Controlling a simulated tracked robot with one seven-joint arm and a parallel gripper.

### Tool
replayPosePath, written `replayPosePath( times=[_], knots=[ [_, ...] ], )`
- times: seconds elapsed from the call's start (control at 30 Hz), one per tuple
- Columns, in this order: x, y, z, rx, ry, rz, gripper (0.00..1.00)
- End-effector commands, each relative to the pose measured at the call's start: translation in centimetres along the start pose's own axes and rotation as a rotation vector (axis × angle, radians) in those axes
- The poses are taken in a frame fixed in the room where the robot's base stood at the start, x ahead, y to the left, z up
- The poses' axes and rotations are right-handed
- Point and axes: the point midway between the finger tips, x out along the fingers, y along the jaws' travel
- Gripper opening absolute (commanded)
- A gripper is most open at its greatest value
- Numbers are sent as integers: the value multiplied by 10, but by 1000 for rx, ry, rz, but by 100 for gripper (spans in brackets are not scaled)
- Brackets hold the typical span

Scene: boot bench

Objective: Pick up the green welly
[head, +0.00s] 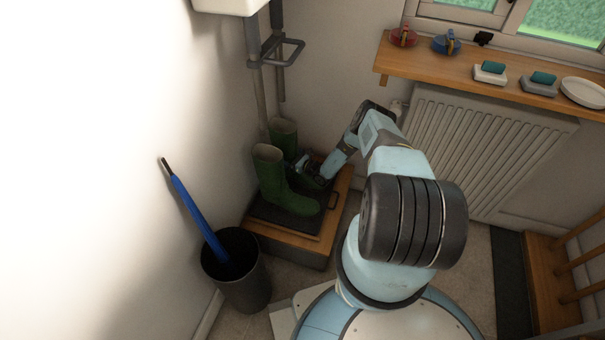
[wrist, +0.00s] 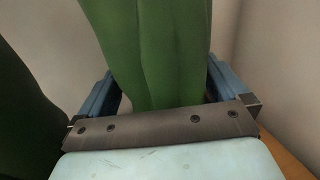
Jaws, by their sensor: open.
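Two green wellies stand upright side by side on a black tray (head: 268,213) on a low wooden bench. The front green welly (head: 272,170) shows nearly whole in the head view. The rear green welly (head: 284,132) is partly hidden behind it and my arm. My gripper (head: 304,164) is open at the rear welly, low behind the front one. In the wrist view a green welly (wrist: 155,45) fills the space between my open fingers, one on each side. A dark green shape, seemingly the other welly (wrist: 28,115), is at the left. Finger contact cannot be made out.
A black bin (head: 237,285) with a blue umbrella (head: 200,220) stands left of the bench (head: 290,247). Pipes (head: 258,95) run down the wall behind the wellies. A radiator (head: 470,150) and a wooden shelf (head: 460,68) with small items are at the right.

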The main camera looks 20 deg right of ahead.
Motion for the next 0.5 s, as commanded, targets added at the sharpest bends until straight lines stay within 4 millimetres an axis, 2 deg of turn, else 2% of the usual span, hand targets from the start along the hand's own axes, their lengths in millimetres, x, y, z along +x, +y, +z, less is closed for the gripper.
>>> replayPosePath(
  times=[0.07, 0.5],
  knots=[
    [0, 0, 0, 0, 0, 0, 100],
    [-1, -1, 0, 0, 0, -1, 59]
  ],
)
